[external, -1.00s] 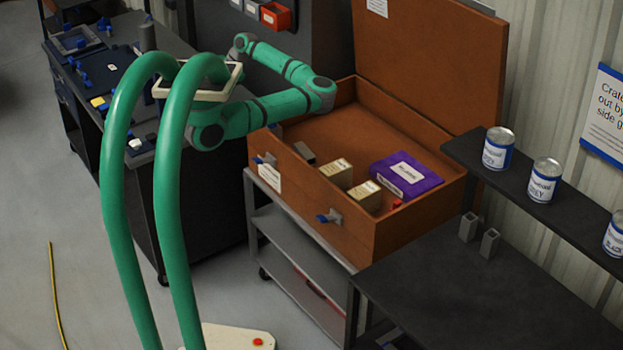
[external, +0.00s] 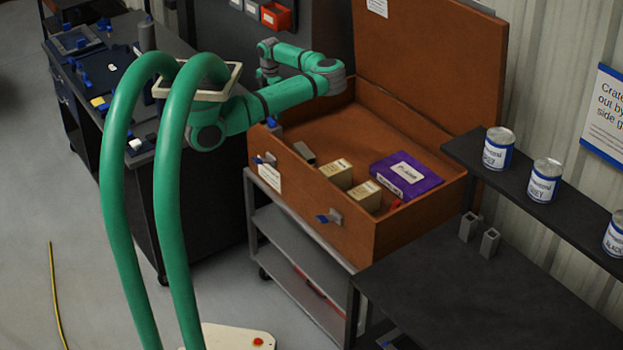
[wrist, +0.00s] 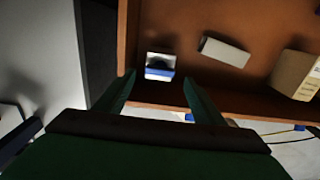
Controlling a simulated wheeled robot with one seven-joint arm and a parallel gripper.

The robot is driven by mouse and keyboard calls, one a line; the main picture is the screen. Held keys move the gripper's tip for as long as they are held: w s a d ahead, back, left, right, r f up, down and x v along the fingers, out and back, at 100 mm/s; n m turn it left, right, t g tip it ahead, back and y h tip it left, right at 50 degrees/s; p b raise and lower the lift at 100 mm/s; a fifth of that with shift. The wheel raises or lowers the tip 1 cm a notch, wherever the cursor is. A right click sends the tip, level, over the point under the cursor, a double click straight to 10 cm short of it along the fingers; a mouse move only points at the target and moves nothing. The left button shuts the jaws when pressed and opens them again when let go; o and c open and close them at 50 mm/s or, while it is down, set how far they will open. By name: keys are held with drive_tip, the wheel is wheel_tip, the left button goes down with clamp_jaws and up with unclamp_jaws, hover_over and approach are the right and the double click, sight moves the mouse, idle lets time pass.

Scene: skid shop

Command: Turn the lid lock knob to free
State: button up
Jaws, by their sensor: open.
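The brown crate (external: 345,230) stands on a grey cart with its lid (external: 430,75) raised. A small grey and blue piece (external: 272,124) is at the crate's left corner; a similar blue-and-white piece (wrist: 160,68) shows in the wrist view, beyond my fingertips. My gripper (wrist: 159,80) is open, with nothing seen between its fingers. In the external view, its fingers are not clear.
Inside the crate are a grey block (external: 304,152), two tan boxes, one of them here (external: 337,172), and a purple box (external: 407,175). A dark shelf (external: 500,185) with cans stands right. A tool bench (external: 85,95) stands left.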

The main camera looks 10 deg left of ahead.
sight(272, 123)
drive_tip(key=shift+f, duration=2.25)
drive_tip(key=c, duration=1)
